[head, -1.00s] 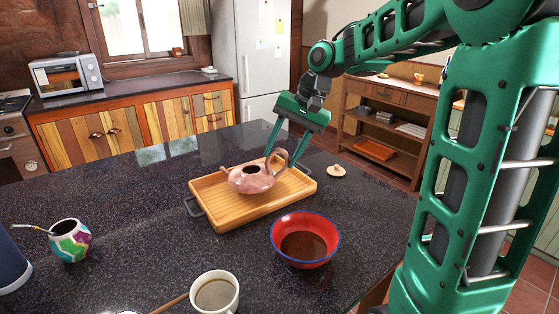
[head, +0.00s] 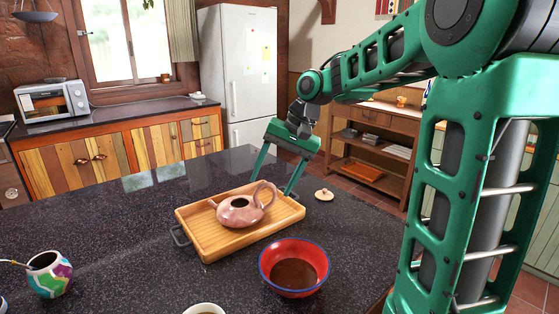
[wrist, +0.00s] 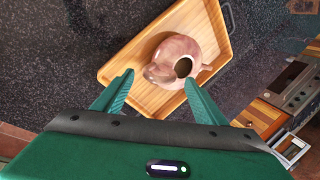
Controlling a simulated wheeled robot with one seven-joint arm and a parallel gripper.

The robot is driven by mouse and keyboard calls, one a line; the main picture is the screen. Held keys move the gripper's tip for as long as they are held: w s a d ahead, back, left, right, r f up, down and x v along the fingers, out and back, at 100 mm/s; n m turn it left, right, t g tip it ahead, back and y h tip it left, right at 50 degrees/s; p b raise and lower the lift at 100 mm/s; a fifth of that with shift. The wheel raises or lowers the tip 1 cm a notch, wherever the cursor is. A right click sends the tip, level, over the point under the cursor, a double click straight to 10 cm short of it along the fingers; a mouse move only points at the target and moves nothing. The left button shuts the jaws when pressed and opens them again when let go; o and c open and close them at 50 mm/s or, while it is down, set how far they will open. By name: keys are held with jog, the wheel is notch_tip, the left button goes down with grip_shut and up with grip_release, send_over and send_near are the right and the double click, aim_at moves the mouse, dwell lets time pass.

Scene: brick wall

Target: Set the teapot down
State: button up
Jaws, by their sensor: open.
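The pink teapot (head: 240,208) stands upright on the wooden tray (head: 211,248), with its lid off and its handle toward my gripper. My gripper (head: 272,190) is open at the tray's far right side, its fingers spread beside the handle. In the wrist view the teapot (wrist: 172,55) sits on the tray (wrist: 122,68), just beyond the fingertips of my gripper (wrist: 160,82). There is a gap between the fingers and the pot's body. The small round lid (head: 324,195) lies on the dark counter to the right of the tray.
A red bowl (head: 294,267) of brown contents stands in front of the tray. A white cup (head: 204,309) is at the bottom edge and a colorful gourd cup (head: 48,274) at left. The counter (head: 120,240) is clear left of the tray.

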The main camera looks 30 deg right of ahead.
jog(key=v, duration=1)
jog(key=s+d+f+g+h, duration=0.1)
jog(key=s+d+f, duration=0.1)
jog(key=s+f, duration=0.4)
jog(key=s+d+f+h, duration=0.1)
jog(key=s+f, duration=0.5)
jog(key=s, duration=0.6)
jog(key=s+d+f+g+h, duration=0.1)
jog(key=s+d+f, duration=0.2)
jog(key=s+f, duration=0.4)
jog(key=shift+s+d+n+g+h, duration=0.1)
jog(key=shift+s+n+g+h, duration=0.1)
jog(key=shift+s, duration=0.4)
jog(key=shift+s+d+n+g+h, duration=0.1)
jog(key=shift+s+d+n, duration=0.1)
jog(key=shift+s, duration=0.45)
